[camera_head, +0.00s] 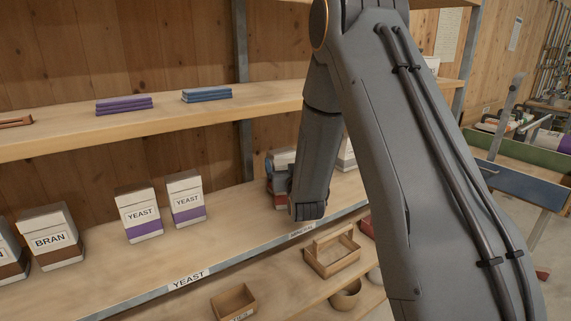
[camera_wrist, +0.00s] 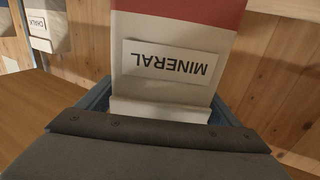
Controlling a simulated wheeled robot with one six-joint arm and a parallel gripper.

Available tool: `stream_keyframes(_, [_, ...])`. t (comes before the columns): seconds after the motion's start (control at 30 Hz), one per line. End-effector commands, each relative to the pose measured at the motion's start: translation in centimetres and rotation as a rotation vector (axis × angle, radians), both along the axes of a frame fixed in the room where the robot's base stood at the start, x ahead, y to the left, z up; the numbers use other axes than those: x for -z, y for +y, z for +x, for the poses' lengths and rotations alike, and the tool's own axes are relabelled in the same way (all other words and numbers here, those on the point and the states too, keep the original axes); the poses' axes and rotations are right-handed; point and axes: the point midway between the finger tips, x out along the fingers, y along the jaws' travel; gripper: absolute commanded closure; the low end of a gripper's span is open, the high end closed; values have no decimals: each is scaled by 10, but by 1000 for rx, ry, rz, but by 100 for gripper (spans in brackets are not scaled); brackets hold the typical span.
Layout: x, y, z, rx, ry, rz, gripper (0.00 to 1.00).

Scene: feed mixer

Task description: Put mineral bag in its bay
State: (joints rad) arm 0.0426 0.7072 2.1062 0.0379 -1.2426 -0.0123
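The mineral bag (camera_wrist: 180,60) fills the upper middle of the wrist view, white with a red band. Its MINERAL label reads upside down there. My gripper (camera_wrist: 165,115) is close at the bag, its dark body across the bottom of the wrist view. Blue parts show at both sides of the bag's near end. Whether they press on it is not clear. In the head view, a small red, white and blue-grey shape (camera_head: 279,180) shows left of my forearm on the middle shelf, partly hidden by it. My fingertips are not clearly visible there.
Two yeast bags (camera_head: 140,213) and a bran bag (camera_head: 53,237) stand on the middle shelf (camera_head: 110,275), left of a bare stretch. Purple (camera_head: 124,105) and blue (camera_head: 206,95) stacks lie above. A wooden carrier (camera_head: 332,252) sits below. A chalk bag (camera_wrist: 45,27) shows in the wrist view.

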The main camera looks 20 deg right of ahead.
Motion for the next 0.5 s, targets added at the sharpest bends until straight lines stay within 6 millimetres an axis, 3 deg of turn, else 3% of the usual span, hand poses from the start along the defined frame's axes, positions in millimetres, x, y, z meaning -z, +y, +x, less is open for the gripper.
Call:
stream_keyframes(0.43, [-5,0,0,0,-1,0,3])
stream_keyframes(0.5, [-3,1,-7,0,1,0,3])
